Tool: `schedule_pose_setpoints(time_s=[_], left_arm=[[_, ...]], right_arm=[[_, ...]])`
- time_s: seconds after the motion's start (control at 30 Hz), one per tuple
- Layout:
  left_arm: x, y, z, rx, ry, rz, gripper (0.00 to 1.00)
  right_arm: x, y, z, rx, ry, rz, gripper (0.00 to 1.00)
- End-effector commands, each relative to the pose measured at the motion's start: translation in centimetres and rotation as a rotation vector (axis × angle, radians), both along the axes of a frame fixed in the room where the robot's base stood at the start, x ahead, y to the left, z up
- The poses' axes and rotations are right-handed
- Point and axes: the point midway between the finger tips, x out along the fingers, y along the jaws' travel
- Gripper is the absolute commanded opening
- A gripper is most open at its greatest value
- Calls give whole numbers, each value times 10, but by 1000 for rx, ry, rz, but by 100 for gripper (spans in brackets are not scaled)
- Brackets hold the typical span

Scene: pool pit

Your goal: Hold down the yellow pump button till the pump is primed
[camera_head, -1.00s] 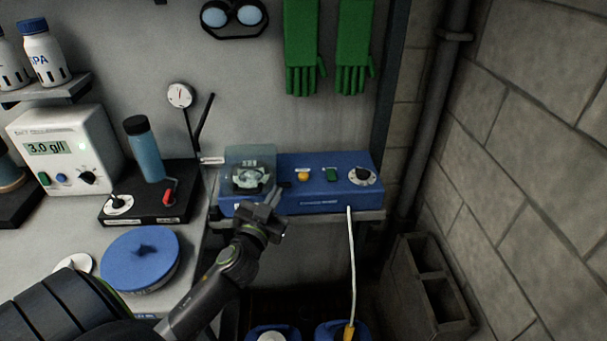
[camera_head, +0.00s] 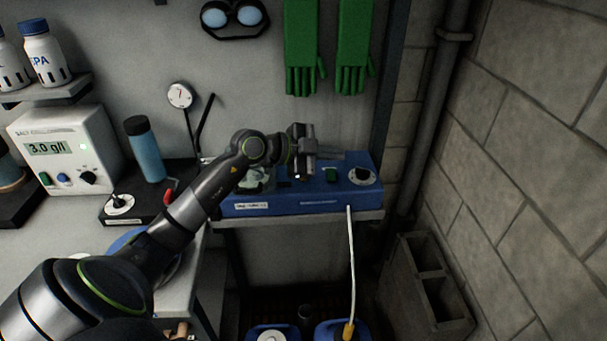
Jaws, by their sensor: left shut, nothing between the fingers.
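The blue pump box (camera_head: 330,200) sits on a shelf against the wall. My left arm reaches across from the lower left, and its gripper (camera_head: 303,166) is shut and empty over the middle of the box's top. The yellow button is hidden behind the gripper; I cannot tell whether the fingertips touch it or whether it is pressed. The green button (camera_head: 330,175) shows just right of the gripper, and the black dial (camera_head: 363,176) is farther right. The clear-covered pump head (camera_head: 256,180) at the box's left is partly hidden by my arm. My right gripper is not in view.
A pale hose (camera_head: 350,260) hangs before the box into a blue container (camera_head: 338,331). A blue bottle (camera_head: 145,150) and a salt meter (camera_head: 65,150) stand to the left. Green gloves (camera_head: 302,50) hang above. Concrete blocks (camera_head: 432,285) stand at the lower right.

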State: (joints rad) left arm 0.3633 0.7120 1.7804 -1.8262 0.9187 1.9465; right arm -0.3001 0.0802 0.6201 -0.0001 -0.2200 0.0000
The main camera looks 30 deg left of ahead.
Motion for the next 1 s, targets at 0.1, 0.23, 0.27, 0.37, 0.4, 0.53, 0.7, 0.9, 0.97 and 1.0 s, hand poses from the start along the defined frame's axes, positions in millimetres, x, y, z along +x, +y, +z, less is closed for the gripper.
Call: schedule_pose_setpoints(time_s=[0.1, 0.23, 0.27, 0.37, 0.4, 0.53, 0.7, 0.9, 0.97, 1.0], left_arm=[[10, 27, 1, 106, 122, 71, 0], [15, 59, 3, 192, 245, 183, 0], [16, 66, 4, 208, 267, 209, 0], [17, 84, 7, 241, 328, 281, 0], [16, 90, 8, 250, 345, 303, 0], [16, 99, 10, 264, 374, 343, 0], [16, 100, 10, 266, 378, 350, 0], [16, 100, 9, 265, 378, 348, 0], [16, 100, 7, 265, 378, 348, 0], [16, 100, 6, 265, 378, 348, 0]], right_arm=[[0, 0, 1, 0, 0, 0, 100], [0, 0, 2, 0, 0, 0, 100], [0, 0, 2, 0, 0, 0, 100], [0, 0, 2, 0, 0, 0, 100], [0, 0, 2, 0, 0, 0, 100], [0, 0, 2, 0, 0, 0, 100], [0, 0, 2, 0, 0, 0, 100], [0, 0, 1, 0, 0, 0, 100], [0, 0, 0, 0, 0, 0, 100], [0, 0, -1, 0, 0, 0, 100]])
